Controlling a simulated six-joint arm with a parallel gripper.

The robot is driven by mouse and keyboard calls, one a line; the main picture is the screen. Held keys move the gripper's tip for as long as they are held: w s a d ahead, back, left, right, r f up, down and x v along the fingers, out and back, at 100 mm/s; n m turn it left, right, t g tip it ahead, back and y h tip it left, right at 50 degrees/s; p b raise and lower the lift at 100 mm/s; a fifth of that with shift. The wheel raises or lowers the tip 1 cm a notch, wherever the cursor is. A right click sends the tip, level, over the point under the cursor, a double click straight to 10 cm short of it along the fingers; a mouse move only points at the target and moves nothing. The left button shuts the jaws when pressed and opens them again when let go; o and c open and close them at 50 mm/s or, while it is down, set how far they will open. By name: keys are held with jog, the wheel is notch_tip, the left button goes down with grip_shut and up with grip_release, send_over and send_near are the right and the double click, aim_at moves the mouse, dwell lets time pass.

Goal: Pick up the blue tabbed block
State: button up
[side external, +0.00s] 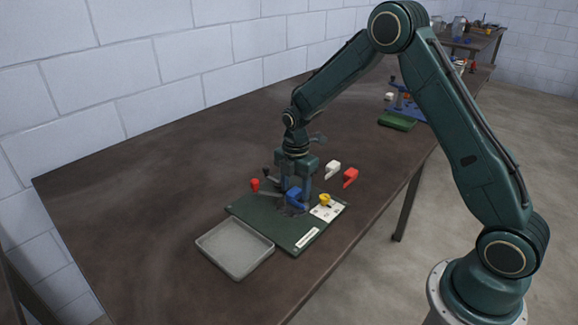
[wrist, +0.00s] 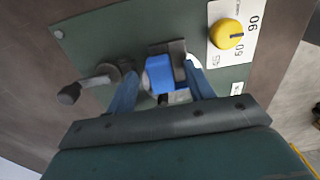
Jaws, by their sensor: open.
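The blue tabbed block (side external: 294,194) is at the green fixture board (side external: 302,239), close to my gripper. In the wrist view the blue block (wrist: 160,72) lies between my two blue fingers, against a grey metal piece. My gripper (wrist: 158,88) is open, with a finger on either side of the block; I cannot tell whether they touch it. In the side view my gripper (side external: 294,198) points down over the board and partly hides the block. The block's tab is not clear to me.
A yellow knob (side external: 325,200) on a white dial plate is right of the block. A dark-knobbed lever (wrist: 88,83) is on its left. A grey tray (side external: 235,250) lies in front. Red (side external: 350,177) and white (side external: 333,168) pieces and a red knob (side external: 255,184) are nearby.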

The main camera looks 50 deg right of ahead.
aim_at(295, 190)
dwell(0.4)
grip_shut()
jog(key=shift+r, duration=0.1)
notch_tip(295, 190, up, 20)
dwell(0.8)
dwell(0.5)
